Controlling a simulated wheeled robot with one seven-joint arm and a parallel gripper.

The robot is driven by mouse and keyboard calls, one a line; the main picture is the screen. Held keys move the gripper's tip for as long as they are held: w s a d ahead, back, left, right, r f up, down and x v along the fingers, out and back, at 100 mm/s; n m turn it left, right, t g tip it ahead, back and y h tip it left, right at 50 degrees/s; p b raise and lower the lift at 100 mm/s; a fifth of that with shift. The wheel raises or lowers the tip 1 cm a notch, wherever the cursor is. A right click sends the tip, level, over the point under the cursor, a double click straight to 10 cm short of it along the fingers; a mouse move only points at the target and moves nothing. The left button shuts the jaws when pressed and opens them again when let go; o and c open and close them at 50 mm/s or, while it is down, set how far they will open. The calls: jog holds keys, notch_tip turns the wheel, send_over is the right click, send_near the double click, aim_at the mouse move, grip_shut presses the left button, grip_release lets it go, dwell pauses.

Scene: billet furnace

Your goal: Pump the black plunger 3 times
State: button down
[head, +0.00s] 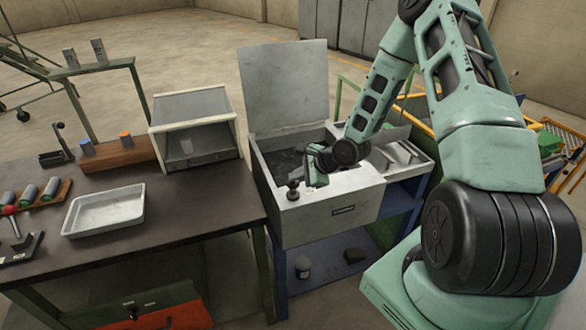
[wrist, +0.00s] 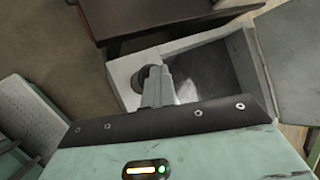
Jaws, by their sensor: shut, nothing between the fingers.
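The black plunger (head: 293,188) stands upright on the front rim of the grey open tank (head: 330,212), left of its middle. It has a round knob on a wider base. My gripper (head: 317,180) is shut and empty, just right of the plunger and close to it. In the wrist view my shut fingers (wrist: 158,72) overlap the dark plunger knob (wrist: 145,76) and hide part of it. I cannot tell whether they touch it.
The tank's lid (head: 287,82) stands open behind. To the left, a dark workbench (head: 190,190) carries a white tray (head: 105,211), a grey hooded box (head: 195,135) and small parts. A grey ledge (head: 412,165) with metal bars adjoins the tank on the right.

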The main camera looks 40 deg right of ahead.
aim_at(297, 182)
jog(key=shift+s+f+p, duration=0.15)
jog(key=shift+s+p, duration=0.1)
jog(key=shift+p, duration=0.1)
jog(key=r+p, duration=0.6)
jog(key=shift+w+r, duration=0.15)
jog(key=shift+w, duration=0.05)
dwell(1.0)
